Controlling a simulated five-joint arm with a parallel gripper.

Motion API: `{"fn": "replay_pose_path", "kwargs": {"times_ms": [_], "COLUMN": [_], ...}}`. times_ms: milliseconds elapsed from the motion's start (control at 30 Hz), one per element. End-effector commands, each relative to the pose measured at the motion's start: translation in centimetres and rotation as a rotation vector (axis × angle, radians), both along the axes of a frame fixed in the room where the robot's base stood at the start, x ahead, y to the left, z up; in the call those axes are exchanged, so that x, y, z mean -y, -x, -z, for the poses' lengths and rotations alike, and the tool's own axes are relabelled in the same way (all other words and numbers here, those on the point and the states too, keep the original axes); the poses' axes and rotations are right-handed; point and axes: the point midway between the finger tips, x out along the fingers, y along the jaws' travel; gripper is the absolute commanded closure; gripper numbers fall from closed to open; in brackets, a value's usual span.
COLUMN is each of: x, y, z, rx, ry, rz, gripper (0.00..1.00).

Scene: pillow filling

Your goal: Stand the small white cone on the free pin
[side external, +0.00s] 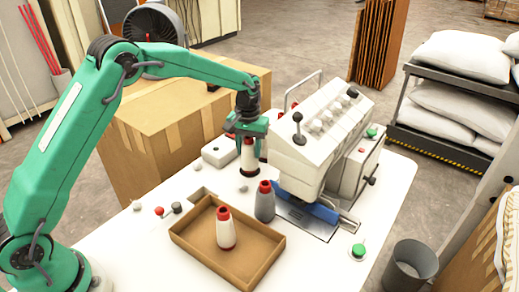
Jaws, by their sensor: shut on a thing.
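My gripper (248,132) is shut on a white cone (249,157) with a dark lower end, held upright at the back of the white table, left of the sewing machine. Its top is partly hidden by the jaws. I cannot tell whether its lower end touches anything. Another white cone (226,230) with a red top stands in the brown tray. A grey cone (265,203) with a red top stands just right of the tray's back corner. The free pin cannot be made out clearly.
The sewing machine (325,125) stands close to the right of my gripper. The brown tray (258,275) lies in front. A small white box (217,153) is left of the held cone. A grey bin (410,266) stands at the right. Small knobs lie left of the tray.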

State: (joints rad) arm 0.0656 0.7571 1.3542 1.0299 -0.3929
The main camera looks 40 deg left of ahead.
Motion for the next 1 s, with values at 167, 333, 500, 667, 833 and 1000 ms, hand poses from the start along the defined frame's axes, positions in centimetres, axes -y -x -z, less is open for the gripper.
{"fn": "replay_pose_path", "kwargs": {"times_ms": [167,333,500,667,833,1000], "x": [0.00,0.00,0.00,0.00,0.00,0.01], "y": [0.00,0.00,0.00,0.00,0.01,-0.01], "z": [0.18,0.19,0.19,0.20,0.17,-0.34], "rx": [0.000,0.000,0.000,0.000,0.000,0.000], "ry": [0.000,0.000,0.000,0.000,0.000,0.000], "rz": [0.000,0.000,0.000,0.000,0.000,0.000], "gripper": [0.85,0.85,0.34,0.34,0.34,0.34]}}
